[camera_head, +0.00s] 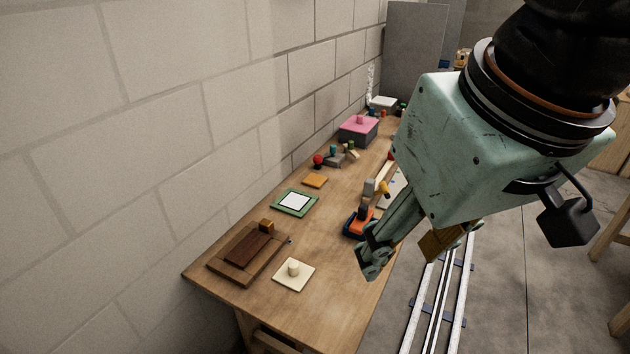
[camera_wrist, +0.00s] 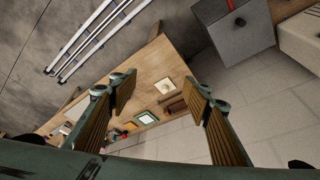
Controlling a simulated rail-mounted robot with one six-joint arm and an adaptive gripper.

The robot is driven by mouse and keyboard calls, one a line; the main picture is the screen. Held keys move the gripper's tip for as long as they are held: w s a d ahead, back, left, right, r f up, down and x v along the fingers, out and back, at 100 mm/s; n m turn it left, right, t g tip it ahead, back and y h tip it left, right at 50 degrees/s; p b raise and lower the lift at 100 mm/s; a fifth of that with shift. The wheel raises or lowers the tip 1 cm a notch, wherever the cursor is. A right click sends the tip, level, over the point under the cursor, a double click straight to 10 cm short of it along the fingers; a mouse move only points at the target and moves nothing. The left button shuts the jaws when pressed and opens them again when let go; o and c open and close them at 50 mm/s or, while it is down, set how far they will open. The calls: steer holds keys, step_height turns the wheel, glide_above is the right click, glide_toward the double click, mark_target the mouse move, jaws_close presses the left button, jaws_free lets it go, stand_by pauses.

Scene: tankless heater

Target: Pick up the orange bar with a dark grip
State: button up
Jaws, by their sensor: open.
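An orange piece with dark blue-black parts (camera_head: 358,222) lies on the wooden workbench near its right edge. It is the closest match I see to the orange bar with a dark grip, but its right side is close behind my gripper and I cannot make out its full shape. My gripper (camera_head: 405,254) hangs in front of the bench's right edge, above and nearer the camera than that piece. In the wrist view my gripper (camera_wrist: 162,90) is open, with nothing between its fingers. Small red and orange items in the wrist view (camera_wrist: 118,134) are too small to tell apart.
The bench (camera_head: 335,300) runs along a block wall. On it are a brown wooden tray (camera_head: 225,267), a cream plate with a peg (camera_head: 293,275), a green-framed square (camera_head: 295,202), an orange pad (camera_head: 315,181) and a pink-topped box (camera_head: 358,130). Floor rails (camera_head: 437,310) run at right.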

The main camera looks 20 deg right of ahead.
steer(key=w+d+f+m+g, duration=0.1)
steer(key=w+d+m, duration=0.15)
steer(key=w, duration=0.75)
steer(key=w+d+f+m+p, duration=0.1)
steer(key=w+d, duration=0.2)
steer(key=w, duration=0.8)
steer(key=w+d+f+m+g, duration=0.1)
steer(key=w+d+f, duration=0.15)
steer(key=w, duration=0.75)
steer(key=w+d+f+m, duration=0.1)
steer(key=w+d+f, duration=0.3)
steer(key=w+f, duration=0.2)
steer(key=w+d+f+m+g, duration=0.1)
steer(key=w+d+f, duration=0.4)
steer(key=f, duration=0.5)
steer(key=w+d+f+m+g+p, duration=0.1)
steer(key=w+d+f+m, duration=0.1)
steer(key=w+d+f, duration=0.3)
steer(key=shift+w+d+f+m, duration=0.1)
steer(key=shift+w+f, duration=0.4)
steer(key=shift+w, duration=0.25)
steer(key=shift+w+f+m, duration=0.15)
steer(key=shift+w+f, duration=0.35)
steer(key=shift+w, duration=0.25)
steer(key=shift+w+d+f+m, duration=0.1)
steer(key=shift+w+f, duration=0.4)
steer(key=shift+w, duration=0.25)
steer(key=shift+f, duration=0.15)
